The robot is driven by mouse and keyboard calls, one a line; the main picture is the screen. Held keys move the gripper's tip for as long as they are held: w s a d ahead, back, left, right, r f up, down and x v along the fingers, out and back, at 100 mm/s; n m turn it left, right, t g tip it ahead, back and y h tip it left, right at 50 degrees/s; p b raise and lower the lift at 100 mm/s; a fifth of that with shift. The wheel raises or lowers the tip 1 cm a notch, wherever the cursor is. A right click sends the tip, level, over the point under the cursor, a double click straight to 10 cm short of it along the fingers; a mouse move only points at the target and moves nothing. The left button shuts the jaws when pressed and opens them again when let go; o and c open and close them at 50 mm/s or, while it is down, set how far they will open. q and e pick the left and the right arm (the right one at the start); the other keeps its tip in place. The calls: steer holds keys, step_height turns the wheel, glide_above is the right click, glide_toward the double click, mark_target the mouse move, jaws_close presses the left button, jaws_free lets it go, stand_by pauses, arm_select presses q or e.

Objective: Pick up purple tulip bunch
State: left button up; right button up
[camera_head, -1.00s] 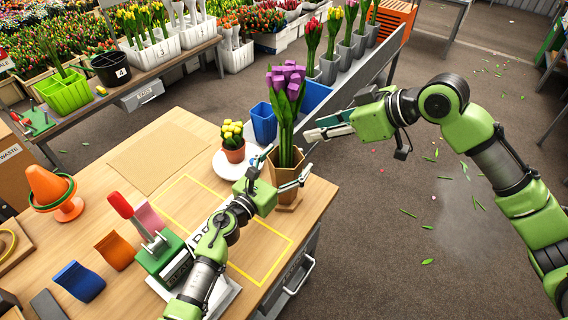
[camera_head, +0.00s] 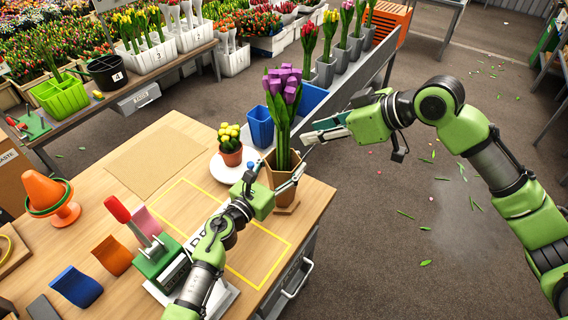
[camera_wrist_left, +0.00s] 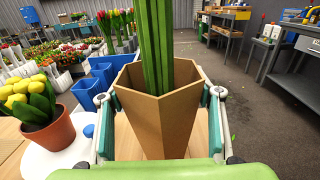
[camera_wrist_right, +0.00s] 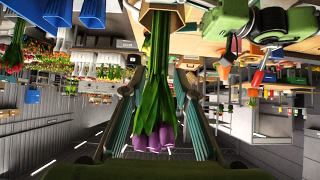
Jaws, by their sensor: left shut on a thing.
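The purple tulip bunch (camera_head: 283,85) stands upright in a brown hexagonal holder (camera_head: 281,181) at the table's right corner. My left gripper (camera_head: 277,176) is shut on the holder, one finger on each side. The left wrist view shows the holder (camera_wrist_left: 160,118) between the pads, with the green stems (camera_wrist_left: 153,45) rising from it. My right gripper (camera_head: 312,135) is open, just right of the stems. In the right wrist view, which is upside down, the bunch (camera_wrist_right: 155,132) appears between its spread fingers; I cannot tell whether they touch it.
A potted yellow plant (camera_head: 230,150) on a white plate is close left of the holder. A blue container (camera_head: 261,124) stands behind it. Several tulip vases line a grey bench (camera_head: 365,75) behind. A red-handled tool (camera_head: 150,250) and an orange cone (camera_head: 45,192) are on the table.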

steer(key=o, duration=0.5)
steer(key=shift+o, duration=0.3)
steer(key=shift+a+f, duration=0.1)
steer(key=shift+f, duration=0.05)
steer(key=m+t+y, duration=0.2)
steer(key=m+t, duration=0.1)
steer(key=t, duration=0.5)
glide_toward(288, 137)
steer(key=x, duration=1.2)
